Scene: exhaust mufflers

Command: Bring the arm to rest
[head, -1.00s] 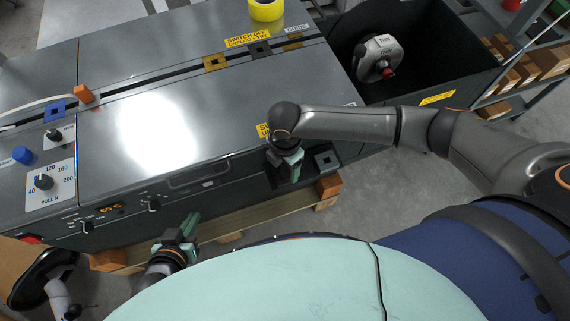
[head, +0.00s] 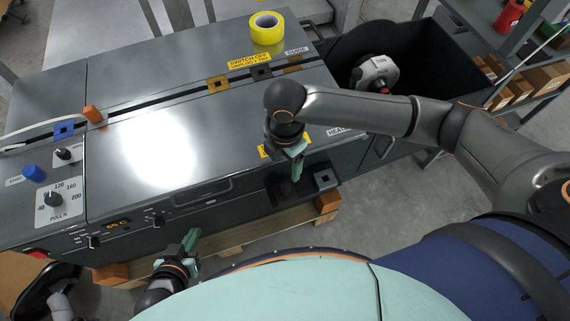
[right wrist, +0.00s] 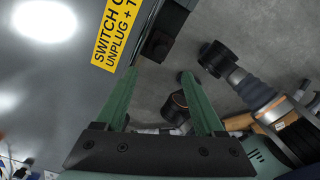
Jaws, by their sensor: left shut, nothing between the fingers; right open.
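My right arm reaches in from the right in the head view, bent over the front edge of the grey metal bench machine (head: 230,130). My right gripper (head: 298,160) points down there and is empty. In the right wrist view its two green fingers (right wrist: 158,74) stand apart with nothing between them. My left gripper (head: 191,238) is low in the head view, in front of the machine's front face, with its fingers together and empty. Parts of the left arm are hidden by my body.
A dark block (head: 285,190) and a small square-holed plate (head: 324,179) sit at the machine's front, under the right gripper. A yellow tape roll (head: 267,28) stands on top. Floor is open at right.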

